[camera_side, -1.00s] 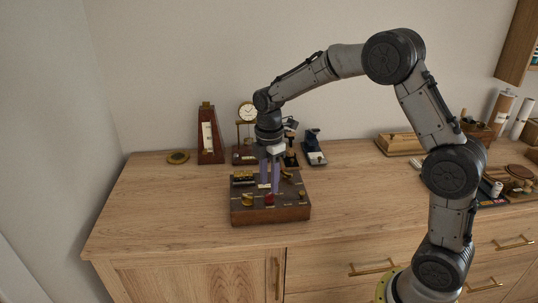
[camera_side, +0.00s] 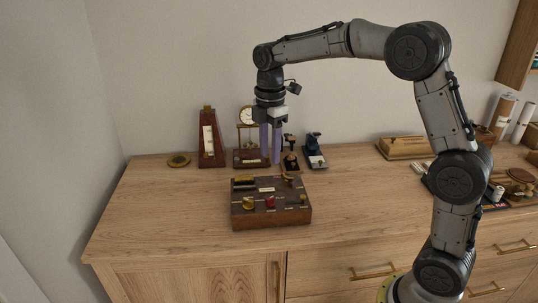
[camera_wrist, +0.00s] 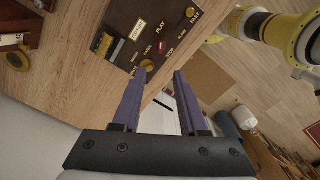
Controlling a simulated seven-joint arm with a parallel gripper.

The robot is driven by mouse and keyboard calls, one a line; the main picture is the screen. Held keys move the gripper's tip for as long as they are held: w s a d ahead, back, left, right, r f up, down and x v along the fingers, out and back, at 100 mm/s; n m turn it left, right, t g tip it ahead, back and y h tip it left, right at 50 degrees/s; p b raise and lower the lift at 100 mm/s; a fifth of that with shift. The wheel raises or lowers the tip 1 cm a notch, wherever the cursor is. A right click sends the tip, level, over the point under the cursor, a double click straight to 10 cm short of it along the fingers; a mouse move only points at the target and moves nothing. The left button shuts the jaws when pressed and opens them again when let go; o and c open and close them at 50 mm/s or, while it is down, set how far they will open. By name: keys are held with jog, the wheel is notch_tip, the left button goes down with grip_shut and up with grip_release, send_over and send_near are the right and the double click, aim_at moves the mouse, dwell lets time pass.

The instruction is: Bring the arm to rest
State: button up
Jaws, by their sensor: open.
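My gripper (camera_side: 270,162) hangs in the air above and behind the dark wooden control box (camera_side: 272,218) in the side view, with its purple fingers pointing down. The fingers are apart with nothing between them. The box sits on the wooden cabinet top (camera_side: 170,215) and carries brass knobs, a red knob (camera_side: 270,202) and small labels. The fingers are clear of the box.
Behind my gripper stand a metronome (camera_side: 211,145), a clock (camera_side: 247,117) on a wooden stand, a brass instrument (camera_side: 289,160) and a dark blue device (camera_side: 314,150). A round brass piece (camera_side: 179,160) lies at left. A wooden case (camera_side: 405,147) is at right. The front left top is clear.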

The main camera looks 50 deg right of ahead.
jog(key=s+a+r+m+t, duration=0.2)
jog(key=s+a+r+t, duration=0.15)
jog(key=s+r, duration=0.85)
jog(key=s+f+m+t, duration=0.2)
jog(key=s+f+m, duration=0.8)
jog(key=s+m, duration=0.3)
jog(key=shift+s+a+f, duration=0.25)
jog(key=shift+s+f, duration=0.1)
jog(key=shift+s, duration=0.25)
